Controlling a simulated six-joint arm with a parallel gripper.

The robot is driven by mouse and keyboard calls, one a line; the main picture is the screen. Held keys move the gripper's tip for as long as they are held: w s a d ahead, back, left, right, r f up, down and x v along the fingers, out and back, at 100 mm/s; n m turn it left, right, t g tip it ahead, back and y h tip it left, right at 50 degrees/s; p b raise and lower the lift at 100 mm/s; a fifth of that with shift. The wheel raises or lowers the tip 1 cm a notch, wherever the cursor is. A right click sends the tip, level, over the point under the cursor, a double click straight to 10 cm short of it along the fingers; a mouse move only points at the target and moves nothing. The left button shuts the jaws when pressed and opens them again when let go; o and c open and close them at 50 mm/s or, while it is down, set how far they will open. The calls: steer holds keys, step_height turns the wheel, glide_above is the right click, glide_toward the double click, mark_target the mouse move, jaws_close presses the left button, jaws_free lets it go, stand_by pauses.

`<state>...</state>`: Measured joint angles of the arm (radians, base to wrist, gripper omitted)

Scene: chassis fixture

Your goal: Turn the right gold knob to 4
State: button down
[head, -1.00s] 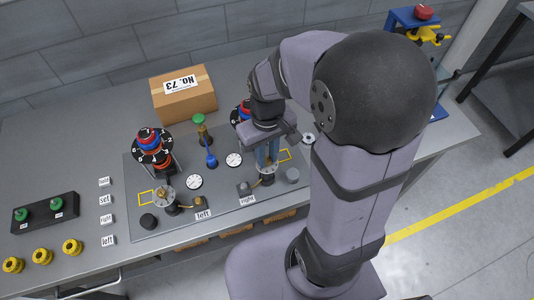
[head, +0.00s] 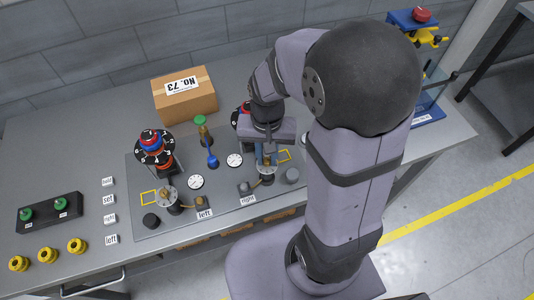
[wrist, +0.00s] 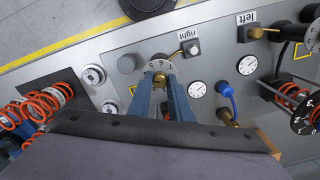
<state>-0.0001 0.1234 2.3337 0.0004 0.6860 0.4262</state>
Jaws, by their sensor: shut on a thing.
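The right gold knob (wrist: 163,65) shows in the wrist view on a pale round dial (wrist: 158,70) with black digits, near the "right" label (wrist: 186,35). My gripper (wrist: 163,77) reaches down over it with two blue fingers, and their tips are closed on the knob's sides. In the head view my gripper (head: 266,166) stands upright over the right dial and hides most of the knob. I cannot tell which number the knob points to. The left gold knob (head: 167,193) stands free on its own dial.
A grey cylinder (head: 292,175) stands right of the right dial. A cardboard box (head: 186,96) sits behind.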

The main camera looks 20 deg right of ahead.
mark_target(267, 160)
steer(key=shift+w+m, duration=0.1)
steer(key=shift+m, duration=0.5)
steer(key=c, duration=1.6)
jaws_free()
steer(key=shift+r, duration=0.15)
steer(key=shift+r+b, duration=0.55)
steer(key=shift+r, duration=3.05)
